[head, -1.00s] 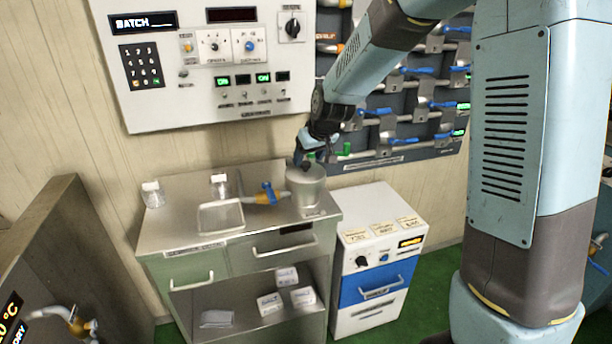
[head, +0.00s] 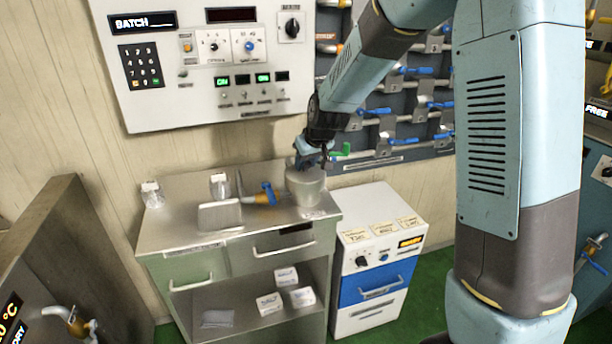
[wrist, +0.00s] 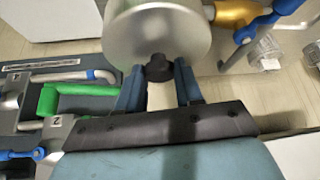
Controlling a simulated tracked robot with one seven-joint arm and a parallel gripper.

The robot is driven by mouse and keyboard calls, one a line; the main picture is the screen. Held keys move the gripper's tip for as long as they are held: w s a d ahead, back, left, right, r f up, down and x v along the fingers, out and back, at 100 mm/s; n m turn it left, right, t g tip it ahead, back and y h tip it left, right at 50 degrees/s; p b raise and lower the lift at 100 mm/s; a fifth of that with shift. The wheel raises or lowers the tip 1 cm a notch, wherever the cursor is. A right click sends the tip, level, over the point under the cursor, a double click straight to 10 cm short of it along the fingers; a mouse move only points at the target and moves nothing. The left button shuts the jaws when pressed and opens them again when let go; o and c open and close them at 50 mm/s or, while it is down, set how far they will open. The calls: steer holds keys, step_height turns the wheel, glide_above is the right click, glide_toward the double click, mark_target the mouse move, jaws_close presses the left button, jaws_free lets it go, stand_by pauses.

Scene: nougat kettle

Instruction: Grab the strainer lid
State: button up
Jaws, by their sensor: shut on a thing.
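The steel strainer pot (head: 306,189) stands at the right end of the steel counter. The strainer lid (wrist: 150,32) shows in the wrist view as a round, pale metal disc, partly cut off by the top edge. Its black knob (wrist: 158,68) sits between the two blue fingers of my gripper (wrist: 158,78), which is shut on it. In the head view my gripper (head: 312,160) is at the top of the pot and hides most of the lid. I cannot tell whether the lid is raised off the pot.
A blue-handled valve (head: 267,193) lies left of the pot. A shallow tray (head: 220,215) and small jars (head: 152,194) stand farther left on the counter (head: 165,235). A wall rack of blue-handled pipes (head: 400,100) is close behind my arm. A white-and-blue cabinet (head: 375,265) stands right.

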jaws_close()
